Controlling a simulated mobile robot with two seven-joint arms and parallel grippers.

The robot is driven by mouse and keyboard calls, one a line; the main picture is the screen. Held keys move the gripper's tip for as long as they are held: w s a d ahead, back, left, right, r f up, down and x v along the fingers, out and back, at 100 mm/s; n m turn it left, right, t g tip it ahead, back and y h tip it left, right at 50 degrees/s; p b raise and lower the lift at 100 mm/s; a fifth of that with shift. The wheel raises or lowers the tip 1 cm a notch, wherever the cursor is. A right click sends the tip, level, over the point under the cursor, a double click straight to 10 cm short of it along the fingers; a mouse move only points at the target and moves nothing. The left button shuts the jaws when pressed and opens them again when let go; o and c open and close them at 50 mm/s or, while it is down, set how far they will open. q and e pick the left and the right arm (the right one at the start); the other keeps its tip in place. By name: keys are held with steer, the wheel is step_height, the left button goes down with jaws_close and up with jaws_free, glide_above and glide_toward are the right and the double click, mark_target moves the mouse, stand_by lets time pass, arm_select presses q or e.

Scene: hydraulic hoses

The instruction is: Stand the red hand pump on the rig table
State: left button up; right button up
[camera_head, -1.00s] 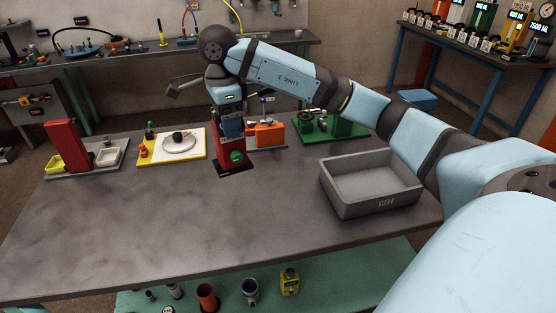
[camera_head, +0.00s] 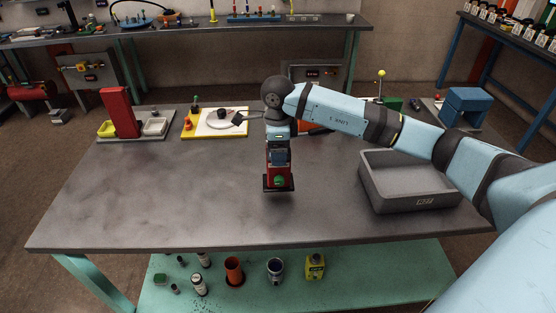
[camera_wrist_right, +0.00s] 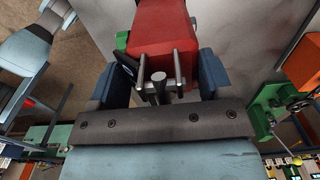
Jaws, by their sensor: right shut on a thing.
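The red hand pump (camera_head: 271,174) has a red body, a green round part on its front and a dark flat base. It is upright over the middle of the grey rig table (camera_head: 180,205). My right gripper (camera_head: 278,157) is shut on it from above. I cannot tell whether the base touches the tabletop. In the right wrist view the red pump body (camera_wrist_right: 160,30) is between the blue fingers of my right gripper (camera_wrist_right: 160,78), with grey metal prongs and a rod near them. My left gripper is not in view.
A grey bin (camera_head: 410,202) stands right of the pump. A red stand with small yellow and grey trays (camera_head: 120,115) and a yellow-edged board (camera_head: 205,133) are at the back left. The table's left and front are clear. Bottles and cups stand on the green lower shelf (camera_head: 380,275).

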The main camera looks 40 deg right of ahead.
mark_target(269, 186)
step_height(269, 186, down, 4)
steer(key=shift+f, duration=0.25)
steer(key=o, duration=1.8)
steer(key=shift+f, duration=0.1)
